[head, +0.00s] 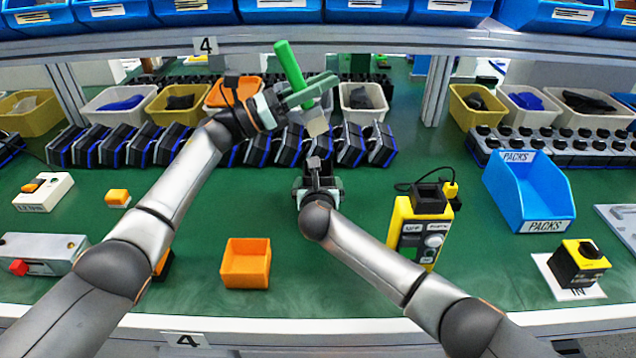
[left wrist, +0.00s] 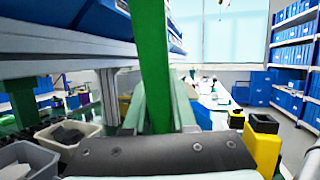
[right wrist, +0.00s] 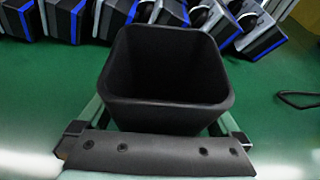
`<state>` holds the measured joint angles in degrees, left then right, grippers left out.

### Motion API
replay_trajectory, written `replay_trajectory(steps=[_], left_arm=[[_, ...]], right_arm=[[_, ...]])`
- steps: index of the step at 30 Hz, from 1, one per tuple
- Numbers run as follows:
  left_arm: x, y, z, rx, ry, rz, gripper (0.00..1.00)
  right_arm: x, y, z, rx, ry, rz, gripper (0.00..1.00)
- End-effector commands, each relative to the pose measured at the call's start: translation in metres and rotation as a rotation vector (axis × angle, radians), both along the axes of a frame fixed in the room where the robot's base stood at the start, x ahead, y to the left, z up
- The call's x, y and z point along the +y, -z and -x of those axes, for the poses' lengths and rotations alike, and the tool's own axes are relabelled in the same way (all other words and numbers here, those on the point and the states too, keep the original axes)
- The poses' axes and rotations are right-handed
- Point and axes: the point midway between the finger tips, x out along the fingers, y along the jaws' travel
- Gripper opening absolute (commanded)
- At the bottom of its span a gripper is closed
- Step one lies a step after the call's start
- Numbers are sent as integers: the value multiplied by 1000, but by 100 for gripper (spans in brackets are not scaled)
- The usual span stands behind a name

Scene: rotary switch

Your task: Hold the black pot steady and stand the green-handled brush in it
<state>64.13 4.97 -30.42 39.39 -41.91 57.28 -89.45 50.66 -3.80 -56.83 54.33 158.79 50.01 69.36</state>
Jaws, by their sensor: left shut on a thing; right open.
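The brush has a green handle (head: 288,62) and a pale bristle end (head: 317,126) that points down. My left gripper (head: 310,92) is shut on the handle and holds the brush tilted in the air, above the table. The green handle (left wrist: 153,60) stands large in the left wrist view. The black pot (right wrist: 168,75) is square, upright and looks empty in the right wrist view. My right gripper (right wrist: 160,125) is open, with its fingers low at the pot's two sides; contact cannot be told. In the head view the right gripper (head: 318,178) mostly hides the pot.
A row of black and blue devices (head: 345,147) stands just behind the pot. An orange bin (head: 246,264) is in front left, and a yellow control box (head: 418,235) is to the right. A blue packs bin (head: 528,190) lies farther right. A shelf beam (head: 330,38) runs overhead.

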Motion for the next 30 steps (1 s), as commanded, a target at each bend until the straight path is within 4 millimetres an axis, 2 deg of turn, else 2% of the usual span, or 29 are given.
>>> replay_trajectory(steps=[2, 20, 21, 27, 30], left_arm=[[0, 0, 0, 0, 0, 0, 0], [0, 0, 0, 0, 0, 0, 0], [0, 0, 0, 0, 0, 0, 29], [0, 0, 0, 0, 0, 0, 51], [0, 0, 0, 0, 0, 0, 59]], right_arm=[[0, 0, 0, 0, 0, 0, 94], [0, 0, 0, 0, 0, 0, 27], [0, 0, 0, 0, 0, 0, 27], [0, 0, 0, 1, 0, 0, 27], [0, 0, 0, 1, 0, 0, 27]])
